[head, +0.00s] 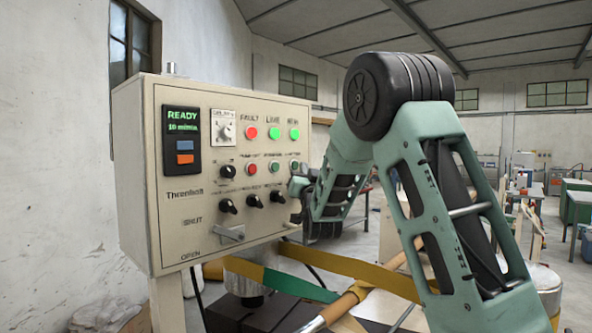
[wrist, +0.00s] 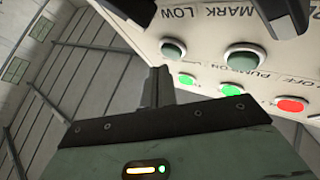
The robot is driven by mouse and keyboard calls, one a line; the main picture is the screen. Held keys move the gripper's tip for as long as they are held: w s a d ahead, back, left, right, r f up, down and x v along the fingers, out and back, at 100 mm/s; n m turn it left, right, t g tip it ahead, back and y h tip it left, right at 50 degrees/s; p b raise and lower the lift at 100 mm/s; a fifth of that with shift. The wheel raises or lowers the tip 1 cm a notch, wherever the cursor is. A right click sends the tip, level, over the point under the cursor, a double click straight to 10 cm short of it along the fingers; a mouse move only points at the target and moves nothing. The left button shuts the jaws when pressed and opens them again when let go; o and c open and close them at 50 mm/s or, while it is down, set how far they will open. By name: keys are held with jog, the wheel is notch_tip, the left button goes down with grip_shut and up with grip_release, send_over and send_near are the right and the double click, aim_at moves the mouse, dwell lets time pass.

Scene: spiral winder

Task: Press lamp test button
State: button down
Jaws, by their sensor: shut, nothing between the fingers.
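The cream control panel (head: 150,245) stands left of centre in the head view. It carries a row of lamps, a row of buttons with a red one (head: 251,169) and green ones (head: 275,168), and black knobs. The small labels are too blurred to tell which is the lamp test button. My gripper (head: 297,186) is near the panel's right edge, beside the right-hand knobs; contact cannot be told. In the wrist view my gripper (wrist: 157,72) is shut and empty. That view shows the panel upside down, with two green buttons (wrist: 173,50) (wrist: 244,58) right of the fingers.
Black knobs (head: 228,206) and a lever (head: 230,234) project from the panel's lower part. Yellow and green bands (head: 340,268) run below the panel. Parts of my arm cover the middle right.

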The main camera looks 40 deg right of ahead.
jog(key=s+b, duration=0.2)
jog(key=s, duration=0.1)
jog(key=s+b, duration=0.1)
jog(key=s, duration=0.1)
jog(key=shift+d, duration=0.4)
dwell(0.8)
